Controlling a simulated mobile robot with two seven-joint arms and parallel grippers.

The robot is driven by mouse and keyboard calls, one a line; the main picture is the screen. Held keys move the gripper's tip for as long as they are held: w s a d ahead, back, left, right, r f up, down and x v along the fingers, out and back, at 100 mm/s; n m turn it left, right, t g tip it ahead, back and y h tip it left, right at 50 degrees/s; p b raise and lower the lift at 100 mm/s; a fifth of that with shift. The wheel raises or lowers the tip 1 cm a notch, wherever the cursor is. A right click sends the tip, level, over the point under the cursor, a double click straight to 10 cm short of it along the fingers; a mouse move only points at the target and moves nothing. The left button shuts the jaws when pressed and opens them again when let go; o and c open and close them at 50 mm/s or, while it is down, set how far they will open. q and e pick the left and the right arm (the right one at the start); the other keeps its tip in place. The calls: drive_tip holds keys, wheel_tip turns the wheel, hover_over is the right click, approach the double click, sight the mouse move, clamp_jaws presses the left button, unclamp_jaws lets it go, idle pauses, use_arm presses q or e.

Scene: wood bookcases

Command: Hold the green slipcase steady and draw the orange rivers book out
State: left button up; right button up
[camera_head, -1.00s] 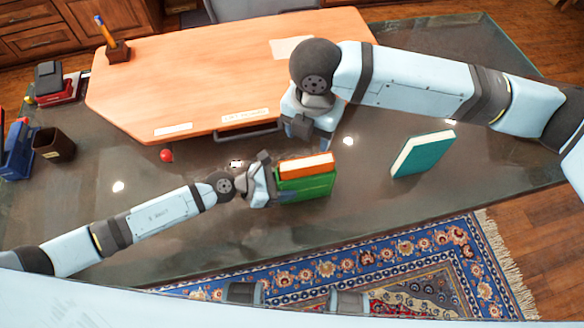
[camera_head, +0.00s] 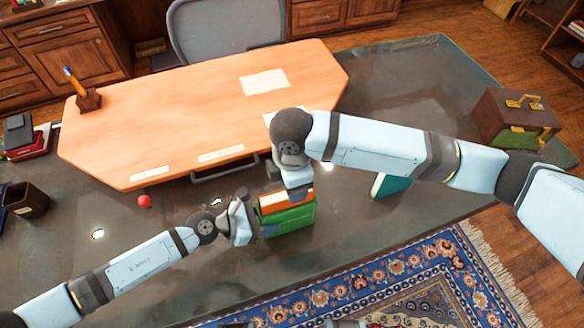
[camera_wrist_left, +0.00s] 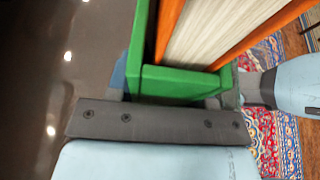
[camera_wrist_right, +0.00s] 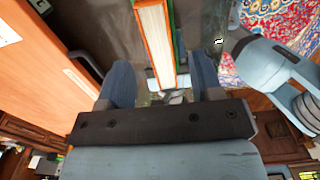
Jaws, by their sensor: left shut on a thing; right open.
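The green slipcase (camera_head: 292,221) stands on the dark desk with the orange rivers book (camera_head: 285,202) in it. The book's orange covers and pale page edges show at the top. My left gripper (camera_head: 250,222) is shut on the left end of the slipcase. In the left wrist view the slipcase's green end wall (camera_wrist_left: 180,82) lies between the fingers. My right gripper (camera_head: 297,190) is over the book's top, its tips poorly seen from the head. In the right wrist view the fingers are open, one on each side of the orange book (camera_wrist_right: 155,42), with gaps showing.
A teal book (camera_head: 390,186) stands to the right, partly hidden by my right arm. A wooden board (camera_head: 200,120) with a handle lies behind the slipcase. A red ball (camera_head: 145,201) and dark cup (camera_head: 25,200) are to the left. A brown case (camera_head: 515,120) is far right.

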wheel_tip(320, 180, down, 6)
drive_tip(key=shift+f, duration=0.2)
clamp_jaws()
drive_tip(key=shift+r, duration=3.95)
drive_tip(key=shift+r, duration=0.1)
drive_tip(key=shift+r, duration=1.75)
drive_tip(key=shift+r, duration=0.1)
